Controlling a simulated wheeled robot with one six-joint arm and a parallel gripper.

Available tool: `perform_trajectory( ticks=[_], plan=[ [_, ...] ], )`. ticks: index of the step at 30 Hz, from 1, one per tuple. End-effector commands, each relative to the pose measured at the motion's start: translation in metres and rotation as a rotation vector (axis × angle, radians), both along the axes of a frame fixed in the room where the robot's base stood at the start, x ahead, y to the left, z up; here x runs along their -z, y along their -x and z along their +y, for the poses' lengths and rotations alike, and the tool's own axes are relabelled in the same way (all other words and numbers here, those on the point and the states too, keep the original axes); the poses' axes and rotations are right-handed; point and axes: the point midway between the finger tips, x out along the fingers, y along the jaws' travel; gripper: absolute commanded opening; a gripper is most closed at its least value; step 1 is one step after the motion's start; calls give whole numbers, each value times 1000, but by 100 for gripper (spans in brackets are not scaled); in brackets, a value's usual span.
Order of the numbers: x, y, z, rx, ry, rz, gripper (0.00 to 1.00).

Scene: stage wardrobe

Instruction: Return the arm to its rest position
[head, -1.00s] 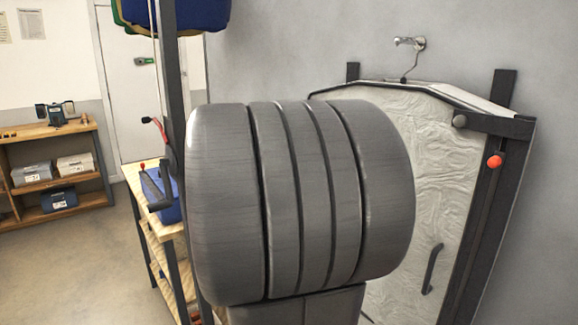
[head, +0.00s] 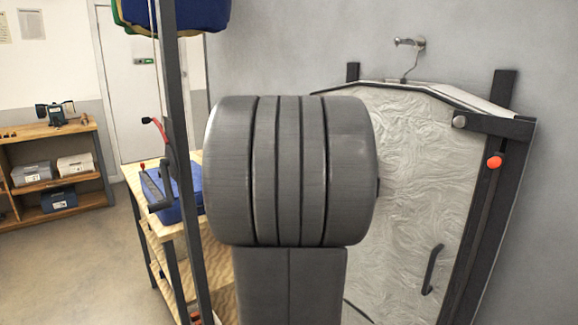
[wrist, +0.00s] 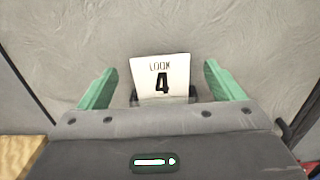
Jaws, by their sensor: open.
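My gripper (wrist: 158,68) shows in the wrist view with its two green fingers spread wide apart. A white card (wrist: 172,72) printed "LOOK 4" shows between the fingers, with clear gaps on both sides. Its lower edge is hidden behind the gripper body, where a dark part shows beside it. Behind lies a pale, creased surface. In the head view my thick grey arm stands in the middle, and my gripper is hidden behind it.
A wooden shelf cart (head: 205,262) and dark post (head: 172,110) stand close left of my arm. Floor (head: 85,265) is clear at left.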

Motion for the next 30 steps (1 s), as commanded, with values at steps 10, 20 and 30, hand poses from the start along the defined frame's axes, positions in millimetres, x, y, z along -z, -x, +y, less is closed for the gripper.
perform_trajectory(
  ticks=[10, 20, 30],
  plan=[
    [-28, -16, -20, 0, -1, 1, 88],
    [-51, -3, -3, -5, -1, -2, 88],
    [-51, 16, 22, -2, -1, 1, 88]
  ],
)
